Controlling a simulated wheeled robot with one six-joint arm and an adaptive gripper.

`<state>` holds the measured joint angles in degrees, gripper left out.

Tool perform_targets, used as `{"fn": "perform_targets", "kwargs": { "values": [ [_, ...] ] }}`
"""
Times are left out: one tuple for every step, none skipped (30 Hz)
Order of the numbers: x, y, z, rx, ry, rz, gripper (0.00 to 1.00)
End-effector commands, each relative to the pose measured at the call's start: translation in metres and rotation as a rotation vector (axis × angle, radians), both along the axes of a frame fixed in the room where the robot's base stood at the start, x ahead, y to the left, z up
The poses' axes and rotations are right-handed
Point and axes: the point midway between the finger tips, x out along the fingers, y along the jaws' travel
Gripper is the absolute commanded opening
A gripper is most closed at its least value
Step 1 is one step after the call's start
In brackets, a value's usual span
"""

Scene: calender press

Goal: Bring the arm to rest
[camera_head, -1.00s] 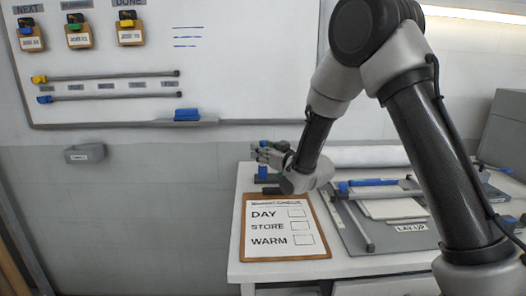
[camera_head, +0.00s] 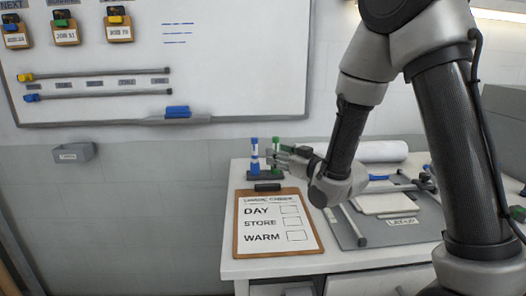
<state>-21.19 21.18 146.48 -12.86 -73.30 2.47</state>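My gripper (camera_head: 283,158) is above the back part of the white table, its fingers pointing left, beside a small dark marker stand (camera_head: 264,177). A blue-and-white marker (camera_head: 254,157) stands upright in the stand. A green marker (camera_head: 277,146) stands just right of it, partly covered by my fingertips. I cannot tell whether my fingers touch the green marker, or whether they are open or shut. My arm reaches down from the upper right, its elbow at the top edge of the view.
A clipboard checklist (camera_head: 277,240) lies at the table's front left. A grey lay-up board (camera_head: 357,238) with sheets and tools lies to the right, a white roll (camera_head: 375,151) behind. A whiteboard (camera_head: 245,60) with a blue eraser (camera_head: 178,112) hangs on the wall.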

Motion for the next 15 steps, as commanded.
{"fn": "perform_targets", "kwargs": {
  "values": [
    [0.001,-0.009,0.007,-0.017,0.012,-0.02,0.43],
    [0.001,-0.016,0.01,-0.033,0.028,-0.034,0.43],
    [0.002,-0.028,0.015,-0.059,0.056,-0.062,0.43],
    [0.001,-0.038,0.018,-0.081,0.083,-0.085,0.43],
    [0.0,-0.05,0.022,-0.105,0.113,-0.11,0.43],
    [-0.004,-0.068,0.028,-0.136,0.157,-0.148,0.43],
    [-0.009,-0.082,0.032,-0.158,0.196,-0.178,0.43],
    [-0.016,-0.096,0.036,-0.18,0.236,-0.206,0.43],
    [-0.026,-0.115,0.04,-0.207,0.29,-0.243,0.43],
    [-0.035,-0.129,0.043,-0.225,0.333,-0.271,0.43],
    [-0.046,-0.142,0.046,-0.24,0.376,-0.298,0.43],
    [-0.063,-0.159,0.05,-0.259,0.434,-0.331,0.43],
    [-0.077,-0.172,0.052,-0.269,0.478,-0.357,0.43],
    [-0.092,-0.183,0.055,-0.28,0.524,-0.38,0.43],
    [-0.113,-0.198,0.057,-0.292,0.587,-0.409,0.43]
  ]
}}
